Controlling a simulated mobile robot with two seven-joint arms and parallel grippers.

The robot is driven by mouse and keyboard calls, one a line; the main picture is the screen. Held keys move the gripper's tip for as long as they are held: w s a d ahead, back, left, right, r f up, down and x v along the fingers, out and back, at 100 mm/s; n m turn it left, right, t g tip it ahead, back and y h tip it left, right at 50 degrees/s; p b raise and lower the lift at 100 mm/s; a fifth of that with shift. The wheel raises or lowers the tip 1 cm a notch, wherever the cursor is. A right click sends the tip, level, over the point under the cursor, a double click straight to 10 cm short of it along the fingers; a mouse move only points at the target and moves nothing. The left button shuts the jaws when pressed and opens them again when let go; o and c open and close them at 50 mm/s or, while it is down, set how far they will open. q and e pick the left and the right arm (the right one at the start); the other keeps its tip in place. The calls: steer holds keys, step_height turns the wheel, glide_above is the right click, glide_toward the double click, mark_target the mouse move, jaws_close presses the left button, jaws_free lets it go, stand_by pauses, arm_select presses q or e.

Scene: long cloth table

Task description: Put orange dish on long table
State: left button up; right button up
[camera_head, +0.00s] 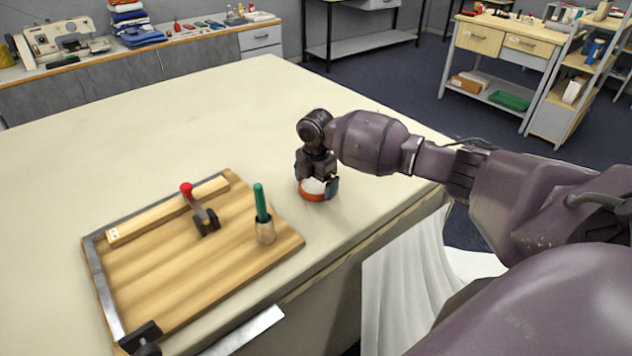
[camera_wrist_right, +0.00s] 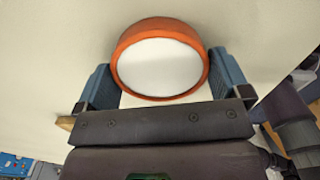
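The orange dish (camera_head: 313,196) is a small round dish with an orange outer wall and a white inside. It is at the long table's (camera_head: 150,130) surface, near the right edge; I cannot tell whether it touches the cloth. My right gripper (camera_head: 317,186) reaches down over it from above. In the right wrist view the dish (camera_wrist_right: 160,66) sits between the two blue fingers of the gripper (camera_wrist_right: 165,80), one on each side against its wall. My left gripper is not in view.
A wooden board (camera_head: 170,270) with a metal edge, a red-handled clamp (camera_head: 200,212) and a green-handled tool (camera_head: 262,215) in a holder lie left of the dish. The table's far middle is bare. White cloth (camera_head: 410,280) hangs at the right side.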

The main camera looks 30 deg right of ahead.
mark_target(316, 185)
steer(key=shift+o, duration=0.2)
steer(key=shift+r, duration=0.25)
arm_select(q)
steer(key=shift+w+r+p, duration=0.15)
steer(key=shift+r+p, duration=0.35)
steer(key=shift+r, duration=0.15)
arm_select(e)
step_height(316, 185, up, 12)
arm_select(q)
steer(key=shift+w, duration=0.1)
arm_select(e)
steer(key=shift+f, duration=0.15)
